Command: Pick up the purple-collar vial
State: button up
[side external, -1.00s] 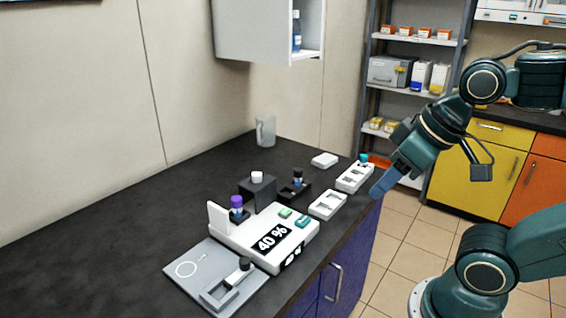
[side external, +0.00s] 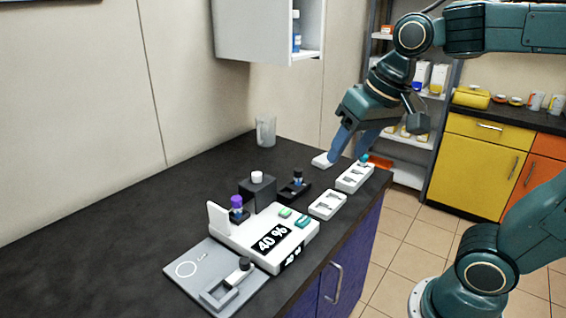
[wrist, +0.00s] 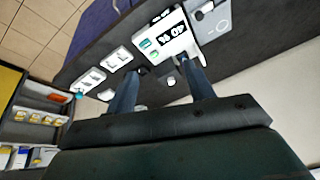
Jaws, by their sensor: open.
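The purple-collar vial (side external: 237,206) stands upright at the back left of a white device (side external: 225,242) with a "40 %" display. My gripper (side external: 348,157) is open and empty, above the far right end of the bench, well apart from the vial. In the wrist view my gripper's fingers (wrist: 161,66) are spread, pointing toward the bench and the white device (wrist: 181,45). I cannot make out the purple-collar vial in the wrist view.
A dark block with a white cap (side external: 257,178) and a dark holder with a black-capped vial (side external: 297,178) stand near the device. White trays (side external: 328,205) line the front edge; a teal-capped vial (side external: 364,159) stands in the far one. The bench's left side is clear.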

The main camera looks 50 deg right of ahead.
jog(key=w+m+g, duration=0.1)
jog(key=w+m, duration=0.2)
jog(key=w, duration=0.5)
jog(key=m+g, duration=0.3)
jog(key=m, duration=0.8)
send_over(236, 198)
notch_tip(236, 198, down, 10)
jog(key=shift+a+f, duration=0.1)
jog(key=shift+f, duration=4.25)
jog(key=shift+f, duration=0.15)
jog(key=shift+f, duration=2.45)
